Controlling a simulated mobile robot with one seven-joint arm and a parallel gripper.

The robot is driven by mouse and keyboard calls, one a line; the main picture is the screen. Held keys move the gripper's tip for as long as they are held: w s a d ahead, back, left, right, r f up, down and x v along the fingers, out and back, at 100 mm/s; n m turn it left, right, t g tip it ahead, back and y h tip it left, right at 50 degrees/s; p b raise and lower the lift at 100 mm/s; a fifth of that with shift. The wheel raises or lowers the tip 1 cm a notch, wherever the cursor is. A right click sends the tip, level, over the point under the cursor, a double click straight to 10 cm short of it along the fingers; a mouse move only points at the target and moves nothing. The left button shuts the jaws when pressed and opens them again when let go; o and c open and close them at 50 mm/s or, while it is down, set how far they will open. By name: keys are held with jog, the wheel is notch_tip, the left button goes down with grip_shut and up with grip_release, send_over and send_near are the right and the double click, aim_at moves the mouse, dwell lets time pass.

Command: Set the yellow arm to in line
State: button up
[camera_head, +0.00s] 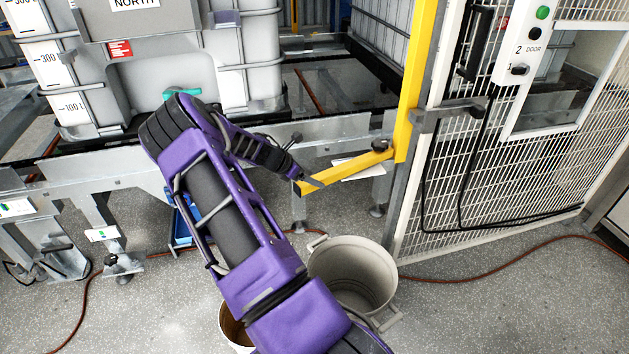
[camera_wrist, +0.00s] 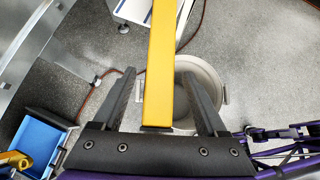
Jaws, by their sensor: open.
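The yellow arm (camera_head: 345,170) is a flat bar. It reaches out to the left from a dark pivot knob (camera_head: 381,146) near the foot of an upright yellow post (camera_head: 417,75). My gripper (camera_head: 308,183) is at the bar's free left end. In the wrist view the yellow arm (camera_wrist: 161,65) runs between the two dark fingers of my gripper (camera_wrist: 158,76), its near end close to the palm. The fingers are open, with a gap showing on each side of the bar.
A pale bucket (camera_head: 352,275) stands on the floor below my arm. White tanks (camera_head: 240,60) stand on a grey conveyor frame (camera_head: 340,130) behind. A mesh gate (camera_head: 520,170) with a button panel (camera_head: 528,45) is at the right. A reddish hose (camera_head: 480,262) crosses the floor.

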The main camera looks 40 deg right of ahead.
jog(key=shift+x, duration=0.95)
jog(key=shift+c, duration=0.2)
grip_shut()
dwell(0.6)
